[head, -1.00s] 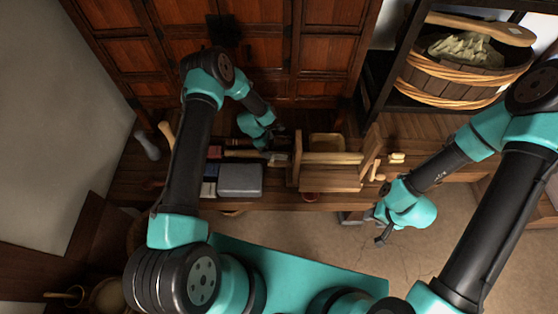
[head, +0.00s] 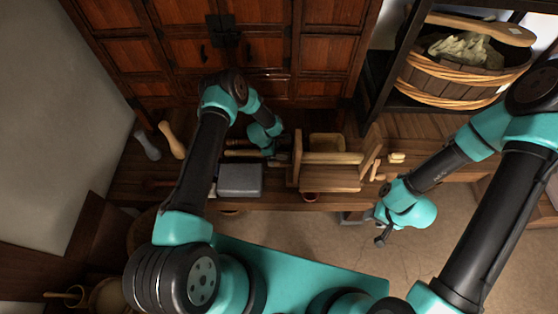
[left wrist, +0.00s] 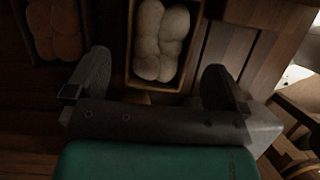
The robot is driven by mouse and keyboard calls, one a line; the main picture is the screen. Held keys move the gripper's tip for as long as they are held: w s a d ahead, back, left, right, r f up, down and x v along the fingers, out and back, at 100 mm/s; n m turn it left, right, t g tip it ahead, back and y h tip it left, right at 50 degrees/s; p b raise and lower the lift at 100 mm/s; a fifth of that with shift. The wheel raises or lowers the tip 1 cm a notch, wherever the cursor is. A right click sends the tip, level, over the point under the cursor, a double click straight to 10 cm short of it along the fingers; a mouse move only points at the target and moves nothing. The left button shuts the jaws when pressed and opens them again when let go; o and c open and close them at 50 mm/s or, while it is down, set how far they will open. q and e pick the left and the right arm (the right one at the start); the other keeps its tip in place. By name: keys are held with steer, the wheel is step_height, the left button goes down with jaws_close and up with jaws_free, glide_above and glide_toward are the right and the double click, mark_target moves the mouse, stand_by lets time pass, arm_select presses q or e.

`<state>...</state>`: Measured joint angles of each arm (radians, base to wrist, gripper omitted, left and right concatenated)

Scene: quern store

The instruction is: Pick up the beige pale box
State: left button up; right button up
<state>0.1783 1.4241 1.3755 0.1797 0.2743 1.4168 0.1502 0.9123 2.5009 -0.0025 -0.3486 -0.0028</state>
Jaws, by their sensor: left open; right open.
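A beige pale box (head: 326,142) shows in the head view behind the wooden rack (head: 331,181), partly hidden by its bar. In the left wrist view, a tan-rimmed box (left wrist: 155,87) holding pale rounded lumps (left wrist: 160,40) lies beyond and between my fingers; I cannot tell if it is the same box. My left gripper (head: 280,159) is left of the rack in the head view. It is open and empty in the left wrist view (left wrist: 158,82). My right gripper (head: 381,239) is open, low at the right, well away from the box.
A grey box (head: 240,180) lies left of the rack. Brown lumps (left wrist: 55,30) sit at the upper left of the wrist view. Pale pieces (head: 397,158) lie right of the rack. The cabinet (head: 265,50) closes off the back. A basket (head: 460,75) stands on the right shelf.

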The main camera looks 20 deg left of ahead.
mark_target(279, 158)
arm_select(q)
steer(key=shift+x, duration=2.2)
steer(key=shift+w+d+f, duration=0.1)
steer(key=shift+d, duration=0.1)
steer(key=shift+c, duration=0.5)
steer(key=c, duration=0.8)
step_height(279, 158, up, 7)
steer(key=shift+r, duration=0.25)
steer(key=s+a, duration=0.2)
steer(key=a, duration=0.8)
steer(key=s+a, duration=0.2)
steer(key=a, duration=0.9)
steer(key=s+a, duration=0.2)
steer(key=a, duration=0.8)
steer(key=shift+s+a, duration=0.2)
steer(key=shift+s, duration=0.15)
